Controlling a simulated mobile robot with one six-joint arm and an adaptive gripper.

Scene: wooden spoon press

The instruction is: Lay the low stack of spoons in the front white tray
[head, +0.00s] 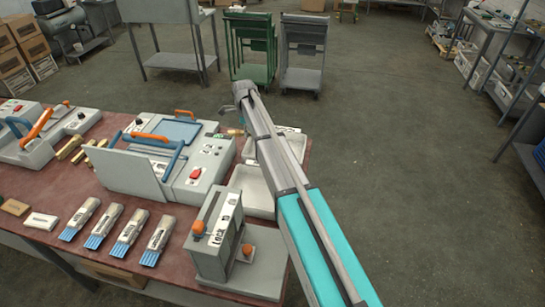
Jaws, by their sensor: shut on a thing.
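Two white trays stand at the right end of the red-brown table. The nearer, front white tray (252,192) is partly covered by my arm, and its visible inside looks bare. The farther white tray (297,146) is also crossed by my arm. My arm reaches from the bottom right up over the table's right end. I cannot pick out any stack of spoons in this view.
A grey press with a blue-and-orange handle (170,155) stands left of the trays. Several blue-bristled brushes (118,232) lie at the front left. The floor (420,180) to the right is clear.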

